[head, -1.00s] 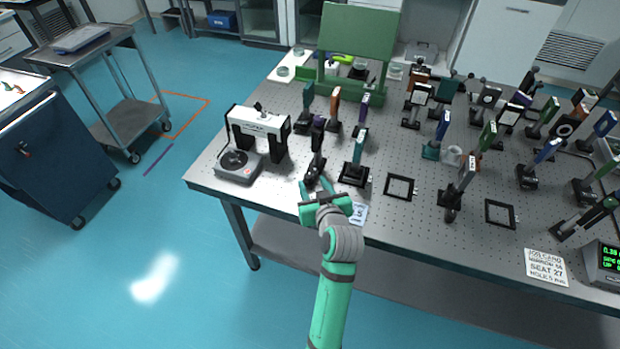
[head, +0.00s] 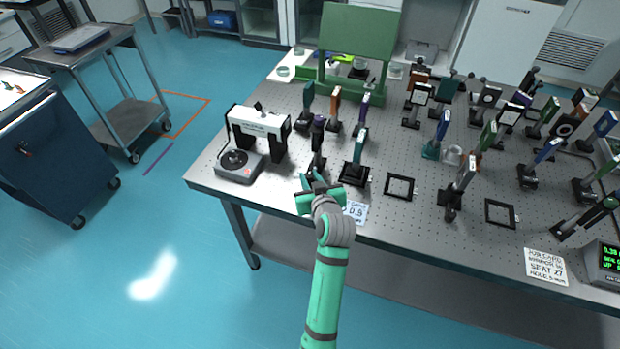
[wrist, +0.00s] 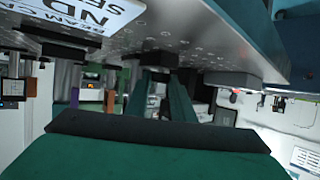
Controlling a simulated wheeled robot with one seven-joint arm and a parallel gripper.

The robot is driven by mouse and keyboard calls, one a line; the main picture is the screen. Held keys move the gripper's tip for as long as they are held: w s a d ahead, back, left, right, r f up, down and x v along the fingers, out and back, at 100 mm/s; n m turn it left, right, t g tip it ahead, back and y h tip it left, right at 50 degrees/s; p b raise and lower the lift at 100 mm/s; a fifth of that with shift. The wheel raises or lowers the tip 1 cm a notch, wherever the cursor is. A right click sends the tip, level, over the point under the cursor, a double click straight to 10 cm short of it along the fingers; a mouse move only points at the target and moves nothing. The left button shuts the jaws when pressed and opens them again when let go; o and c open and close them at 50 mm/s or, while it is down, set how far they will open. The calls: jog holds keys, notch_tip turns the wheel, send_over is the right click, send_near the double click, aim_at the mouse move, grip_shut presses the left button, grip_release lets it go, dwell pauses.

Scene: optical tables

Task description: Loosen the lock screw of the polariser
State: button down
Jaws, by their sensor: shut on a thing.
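I take the purple-topped mount (head: 318,135) on a black post near the table's front left as the polariser; its label is not legible. My gripper (head: 318,185) is at the foot of this mount, low over the table top. Its two green fingers, close together in the wrist view (wrist: 164,82), are shut on a small part at the mount. I take this part to be the lock screw, but the fingers hide it in both views.
A teal-topped mount (head: 358,150) stands close on the right. A white-and-black arch (head: 259,123) and a grey dial unit (head: 239,165) stand on the left. A printed card (head: 355,212) lies at the front edge. Empty black frames (head: 400,187) lie further right.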

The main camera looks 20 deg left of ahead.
jog(key=shift+a+m+t+h, duration=0.1)
jog(key=shift+m+t+h, duration=0.2)
jog(key=shift+m+h, duration=0.1)
jog(key=m+h, duration=0.2)
jog(key=a+m+t+h, duration=0.1)
jog(key=m+h, duration=0.1)
jog(key=h, duration=0.1)
jog(key=shift+s+m+t, duration=0.15)
jog(key=shift+m+t, duration=0.15)
jog(key=shift+m, duration=0.1)
jog(key=m+h, duration=0.1)
jog(key=h, duration=0.1)
jog(key=m+h, duration=0.2)
jog(key=m+g+h, duration=0.1)
jog(key=m+h, duration=0.1)
jog(key=shift+a, duration=0.35)
jog(key=m+g+h, duration=0.1)
jog(key=h, duration=0.1)
jog(key=m+g+h, duration=0.1)
jog(key=m, duration=0.1)
jog(key=m+g+h, duration=0.1)
jog(key=m+h, duration=0.1)
jog(key=shift+w+a+h, duration=0.3)
jog(key=shift+w, duration=0.05)
jog(key=m+g+h, duration=0.2)
jog(key=m+g, duration=0.2)
jog(key=shift+w, duration=0.2)
jog(key=shift+f+m+g, duration=0.15)
jog(key=shift+m+g, duration=0.15)
jog(key=shift+g, duration=0.1)
